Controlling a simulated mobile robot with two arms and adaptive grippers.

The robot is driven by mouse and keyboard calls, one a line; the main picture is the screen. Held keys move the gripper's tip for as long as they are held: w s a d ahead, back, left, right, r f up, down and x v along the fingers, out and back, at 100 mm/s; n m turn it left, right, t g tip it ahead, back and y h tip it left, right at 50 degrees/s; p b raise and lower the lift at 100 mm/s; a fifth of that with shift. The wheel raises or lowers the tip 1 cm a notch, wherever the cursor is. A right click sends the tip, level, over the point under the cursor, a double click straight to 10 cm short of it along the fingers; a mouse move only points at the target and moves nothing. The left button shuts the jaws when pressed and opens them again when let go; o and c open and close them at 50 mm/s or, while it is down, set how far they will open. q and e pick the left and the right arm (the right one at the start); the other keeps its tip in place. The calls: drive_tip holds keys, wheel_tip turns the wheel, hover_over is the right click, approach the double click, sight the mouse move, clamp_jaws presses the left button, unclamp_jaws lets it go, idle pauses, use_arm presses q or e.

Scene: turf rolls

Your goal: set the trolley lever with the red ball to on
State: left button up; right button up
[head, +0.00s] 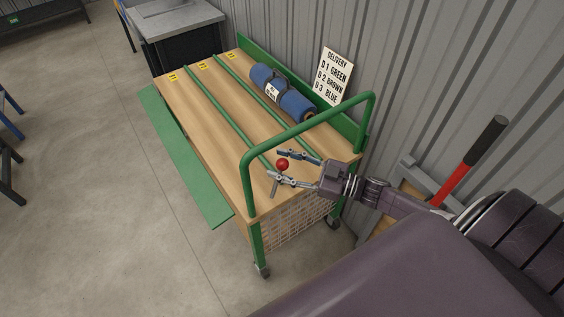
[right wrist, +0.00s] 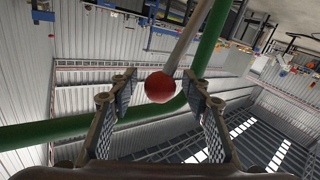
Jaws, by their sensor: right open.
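The lever's red ball (head: 282,164) stands at the near end of the green-framed trolley (head: 246,190), by its handle rail. My right gripper (head: 280,168) is open, with one finger on each side of the ball in the head view. In the right wrist view the red ball (right wrist: 159,87) lies between the two open fingertips, and a pale rod (right wrist: 184,35) runs up from it. I cannot tell whether a finger touches the ball. The lever's base and any on or off marks are not visible. My left gripper is not in view.
A blue roll (head: 296,103) lies in the trolley's right lane, by the wall. A delivery sign (head: 333,75) stands behind it. The green handle rail (head: 310,122) arches close to my right gripper. A red and black handle (head: 470,160) stands near my right arm.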

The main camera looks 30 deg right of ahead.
clamp_jaws()
idle(0.3)
